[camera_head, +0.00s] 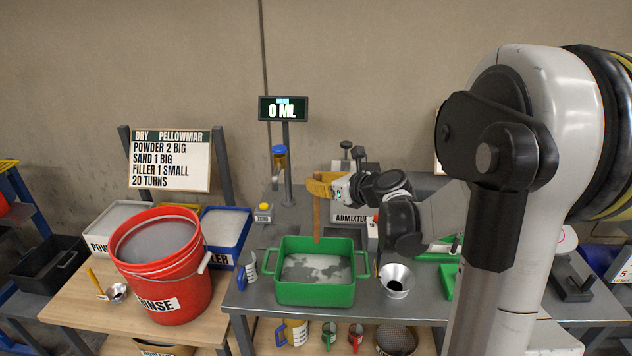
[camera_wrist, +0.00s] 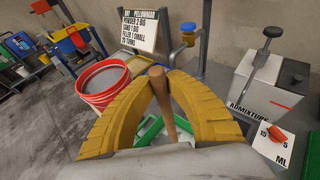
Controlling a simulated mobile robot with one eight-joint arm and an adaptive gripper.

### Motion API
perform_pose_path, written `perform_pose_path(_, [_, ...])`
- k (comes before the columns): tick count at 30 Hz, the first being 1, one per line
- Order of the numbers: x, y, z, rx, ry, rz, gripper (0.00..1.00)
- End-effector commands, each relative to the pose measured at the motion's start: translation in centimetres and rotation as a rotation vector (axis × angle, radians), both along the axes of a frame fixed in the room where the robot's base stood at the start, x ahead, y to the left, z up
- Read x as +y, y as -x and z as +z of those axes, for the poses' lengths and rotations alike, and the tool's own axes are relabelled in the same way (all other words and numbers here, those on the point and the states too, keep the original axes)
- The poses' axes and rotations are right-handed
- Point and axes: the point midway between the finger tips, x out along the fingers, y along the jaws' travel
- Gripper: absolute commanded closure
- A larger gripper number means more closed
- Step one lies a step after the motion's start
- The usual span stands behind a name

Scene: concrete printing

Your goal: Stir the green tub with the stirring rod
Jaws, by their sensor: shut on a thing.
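The green tub (camera_head: 316,292) stands on the grey table in the middle of the head view. It holds a pale grey mix with darker patches. My gripper (camera_head: 320,186) is above the tub's back side, its yellow fingers shut on the brown stirring rod (camera_head: 317,220). The rod hangs about upright, its lower end at the tub's back rim; I cannot tell whether it reaches the mix. In the wrist view, the rod (camera_wrist: 163,100) runs between the two yellow fingers (camera_wrist: 160,85), and part of the green tub (camera_wrist: 150,130) shows below them.
The red RINSE bucket (camera_head: 165,270) stands left of the tub, with a blue bin (camera_head: 226,232) behind it. A metal funnel (camera_head: 396,280) is right of the tub. The ADMIXTURE box (camera_head: 352,217) is behind it. A post carries a "0 ML" display (camera_head: 283,108).

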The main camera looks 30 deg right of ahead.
Motion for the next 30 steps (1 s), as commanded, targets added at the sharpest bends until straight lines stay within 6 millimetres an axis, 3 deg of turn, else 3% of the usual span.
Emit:
perform_pose_path(11, [0.0, -0.1, -1.7, 0.005, 0.0, 0.015, 1.0])
perform_pose_path(30, [0.0, -0.1, -8.8, 0.005, 0.0, 0.015, 1.0])
